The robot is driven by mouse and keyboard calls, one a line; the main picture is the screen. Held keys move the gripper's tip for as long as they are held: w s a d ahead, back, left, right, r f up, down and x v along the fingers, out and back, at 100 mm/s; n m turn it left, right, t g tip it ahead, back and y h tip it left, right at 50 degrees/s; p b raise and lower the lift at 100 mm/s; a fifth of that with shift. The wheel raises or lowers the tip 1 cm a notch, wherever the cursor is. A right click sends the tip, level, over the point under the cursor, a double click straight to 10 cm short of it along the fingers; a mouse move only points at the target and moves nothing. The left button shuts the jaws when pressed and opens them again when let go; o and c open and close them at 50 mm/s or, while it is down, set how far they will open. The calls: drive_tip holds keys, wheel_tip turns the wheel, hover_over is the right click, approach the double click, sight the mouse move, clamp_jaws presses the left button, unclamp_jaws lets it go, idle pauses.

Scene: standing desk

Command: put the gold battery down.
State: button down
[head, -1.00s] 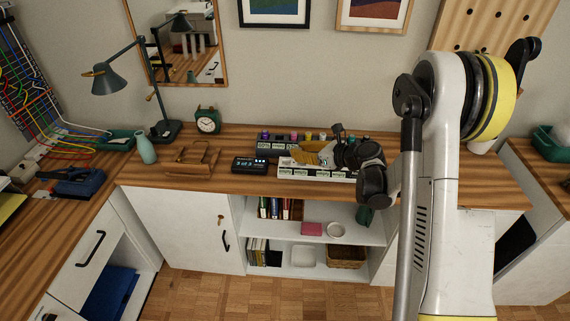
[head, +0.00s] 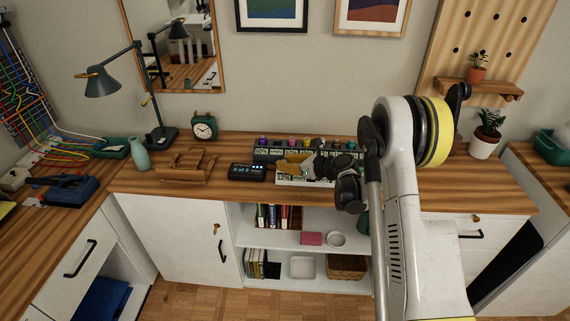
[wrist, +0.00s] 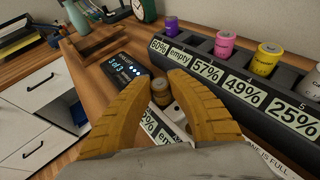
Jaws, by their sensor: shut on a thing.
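My gripper (wrist: 162,84) is shut on the gold battery (wrist: 160,98), which shows between the two tan fingertips in the wrist view. Below the battery is the white rack (wrist: 178,126), with an "empty" label and a percent label partly hidden by the fingers. I cannot tell whether the battery touches the rack. In the head view my gripper (head: 291,164) is over the left part of the white rack (head: 297,181), and the battery cannot be made out there.
A dark rack (wrist: 240,84) behind holds purple (wrist: 171,26), pink (wrist: 225,43) and yellow (wrist: 266,58) batteries; its slot labelled "empty" has none. A black display device (head: 247,171) lies left of the white rack. A wooden holder (head: 186,166) and clock (head: 204,127) stand farther left.

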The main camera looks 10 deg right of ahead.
drive_tip(key=shift+f, duration=0.1)
drive_tip(key=shift+f+b, duration=0.15)
drive_tip(key=shift+b, duration=0.15)
drive_tip(key=c, duration=1.4)
unclamp_jaws()
drive_tip(key=shift+o, duration=0.2)
